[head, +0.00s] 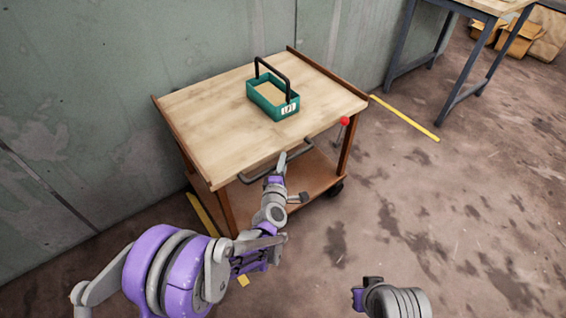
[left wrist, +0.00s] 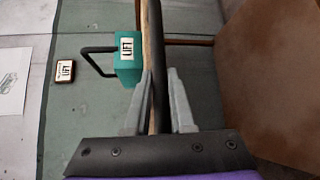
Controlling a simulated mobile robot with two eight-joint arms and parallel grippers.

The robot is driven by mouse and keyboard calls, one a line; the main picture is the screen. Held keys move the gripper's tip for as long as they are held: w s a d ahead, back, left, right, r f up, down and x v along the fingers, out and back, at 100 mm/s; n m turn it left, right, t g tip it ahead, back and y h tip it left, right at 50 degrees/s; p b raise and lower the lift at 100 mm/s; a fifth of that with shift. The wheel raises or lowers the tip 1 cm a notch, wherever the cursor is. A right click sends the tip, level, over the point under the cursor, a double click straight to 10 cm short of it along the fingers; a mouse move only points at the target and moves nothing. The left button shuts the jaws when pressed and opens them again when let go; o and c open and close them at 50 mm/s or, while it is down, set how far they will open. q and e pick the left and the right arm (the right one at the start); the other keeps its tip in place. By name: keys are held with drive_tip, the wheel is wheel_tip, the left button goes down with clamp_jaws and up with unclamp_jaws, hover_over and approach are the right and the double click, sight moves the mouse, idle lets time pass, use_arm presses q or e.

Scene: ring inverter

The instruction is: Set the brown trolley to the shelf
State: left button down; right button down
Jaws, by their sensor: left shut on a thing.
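The brown trolley (head: 235,115) stands against the grey-green wall, with a pale wood top, brown side rails and a lower deck. A dark bar handle (head: 245,178) runs along its near edge. My left gripper (head: 281,160) is shut on this handle. In the left wrist view the two fingers (left wrist: 159,100) sit either side of the dark handle bar (left wrist: 157,45). A teal open tote (head: 273,104) with a black handle and a white label rests on the trolley top. My right gripper (head: 364,290) is low in the head view, away from the trolley; its jaws are unclear.
A red knob (head: 344,121) sits at the trolley's right front corner. A yellow floor line (head: 405,118) lies to the right. A workbench (head: 480,8) with dark legs and cardboard boxes (head: 518,40) stand at the upper right. The floor at right is clear.

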use_arm(q)
drive_tip(key=shift+s+a, duration=0.1)
drive_tip(key=c, duration=0.8)
unclamp_jaws()
drive_tip(key=shift+a, duration=0.1)
drive_tip(key=shift+o, duration=0.2)
drive_tip(key=shift+s, duration=0.15)
drive_tip(key=p+v, duration=0.1)
drive_tip(key=v, duration=0.9)
drive_tip(key=shift+s, duration=0.3)
drive_tip(key=shift+r, duration=0.15)
